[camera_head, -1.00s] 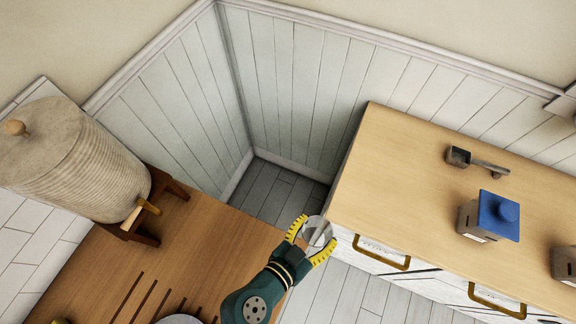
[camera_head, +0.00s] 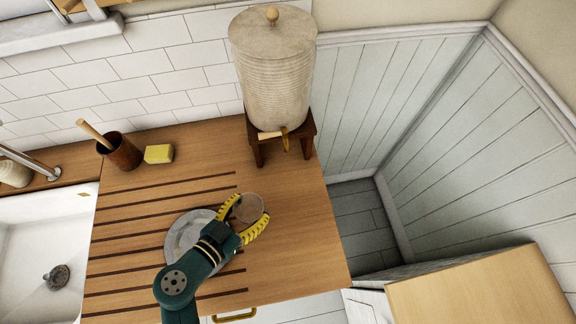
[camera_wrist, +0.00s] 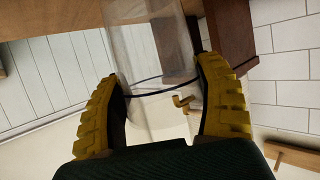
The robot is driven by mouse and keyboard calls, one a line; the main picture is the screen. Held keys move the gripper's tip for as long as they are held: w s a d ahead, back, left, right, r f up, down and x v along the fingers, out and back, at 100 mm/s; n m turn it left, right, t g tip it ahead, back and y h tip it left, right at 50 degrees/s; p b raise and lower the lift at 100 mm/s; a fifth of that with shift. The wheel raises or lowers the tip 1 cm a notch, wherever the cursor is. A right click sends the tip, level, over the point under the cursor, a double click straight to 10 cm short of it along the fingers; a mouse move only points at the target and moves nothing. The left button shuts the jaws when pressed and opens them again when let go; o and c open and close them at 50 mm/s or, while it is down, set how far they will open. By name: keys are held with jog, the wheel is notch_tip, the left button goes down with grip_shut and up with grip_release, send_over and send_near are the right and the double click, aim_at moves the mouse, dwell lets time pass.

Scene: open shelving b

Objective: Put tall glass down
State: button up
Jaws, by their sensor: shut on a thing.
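The tall glass (camera_head: 249,208) is clear and sits between the yellow fingers of my gripper (camera_head: 247,219), which is shut on it. In the wrist view the see-through glass (camera_wrist: 150,60) stands between both finger pads, and its rim shows as a dark curved line. In the head view the glass is over the wooden counter (camera_head: 300,255), just right of a grey plate (camera_head: 180,240). I cannot tell whether its base touches the counter. My gripper and wrist partly cover the plate.
A ribbed drinks dispenser (camera_head: 274,75) on a dark wooden stand (camera_head: 308,124) is behind the glass. A brown pot (camera_head: 121,152) and a yellow sponge (camera_head: 158,153) stand at the back left. A white sink (camera_head: 40,235) is left. The counter right of the glass is clear.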

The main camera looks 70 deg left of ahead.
jog(key=w+a+p, duration=0.1)
jog(key=w+a, duration=0.2)
jog(key=w, duration=0.1)
jog(key=w+a+p, duration=0.1)
jog(key=w+a, duration=0.2)
jog(key=w, duration=0.1)
jog(key=w+a+p, duration=0.1)
jog(key=w+a, duration=0.3)
jog(key=shift+w+r, duration=0.1)
jog(key=shift+r, duration=0.05)
jog(key=shift+w+a+f+b, duration=0.15)
jog(key=shift+f+b, duration=0.35)
jog(key=shift+f, duration=1.35)
jog(key=shift+f, duration=0.2)
jog(key=o, duration=1.3)
jog(key=shift+r, duration=0.15)
